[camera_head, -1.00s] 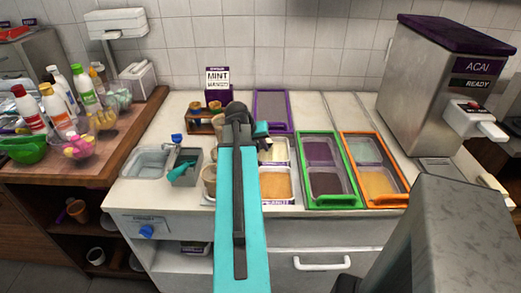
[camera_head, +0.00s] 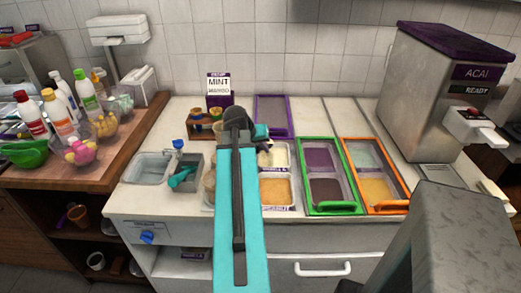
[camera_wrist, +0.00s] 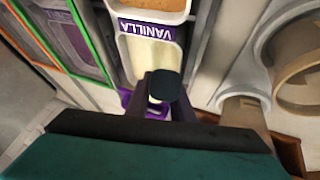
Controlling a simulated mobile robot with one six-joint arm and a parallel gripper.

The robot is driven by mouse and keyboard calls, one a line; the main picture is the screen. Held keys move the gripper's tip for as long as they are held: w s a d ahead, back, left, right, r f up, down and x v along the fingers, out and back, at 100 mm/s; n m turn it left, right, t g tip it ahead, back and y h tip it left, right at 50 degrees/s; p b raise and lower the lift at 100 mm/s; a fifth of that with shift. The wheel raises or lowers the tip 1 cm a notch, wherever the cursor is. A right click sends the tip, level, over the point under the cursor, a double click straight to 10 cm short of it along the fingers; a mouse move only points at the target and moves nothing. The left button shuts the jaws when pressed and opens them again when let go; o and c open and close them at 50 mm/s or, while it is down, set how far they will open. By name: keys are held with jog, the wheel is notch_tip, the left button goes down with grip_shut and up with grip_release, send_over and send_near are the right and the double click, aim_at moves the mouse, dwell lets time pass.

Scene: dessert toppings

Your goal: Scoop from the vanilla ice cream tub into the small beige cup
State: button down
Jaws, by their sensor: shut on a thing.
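The vanilla tub (camera_wrist: 150,55) is a white tray of pale ice cream with a purple VANILLA label, ahead of my gripper (camera_wrist: 164,108) in the wrist view. In the head view its pale ice cream (camera_head: 281,154) shows just right of my arm. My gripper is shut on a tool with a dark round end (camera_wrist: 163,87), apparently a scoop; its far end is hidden. Beige cups stand to the right in the wrist view, a larger one (camera_wrist: 304,80) and a smaller one (camera_wrist: 242,108). In the head view a beige cup (camera_head: 209,180) is partly hidden by my arm.
An orange-brown tub (camera_head: 276,191) sits nearer than the vanilla. Green-framed (camera_head: 334,208) and orange-framed (camera_head: 388,206) trays lie right. A grey container (camera_head: 186,184) with a teal scoop and a sink stand left. The acai machine (camera_head: 440,90) is at far right.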

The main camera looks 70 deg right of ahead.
jog(key=shift+s+a+r+p, duration=0.1)
jog(key=shift+a+r+p, duration=0.2)
jog(key=shift+r+p, duration=0.7)
jog(key=shift+s+a+r+p, duration=0.15)
jog(key=shift+a+r+p, duration=0.3)
jog(key=shift+r, duration=0.8)
jog(key=shift+s+a+r+p, duration=0.1)
jog(key=shift+a+r+p, duration=0.1)
jog(key=shift+r+p, duration=0.85)
jog(key=shift+r, duration=0.15)
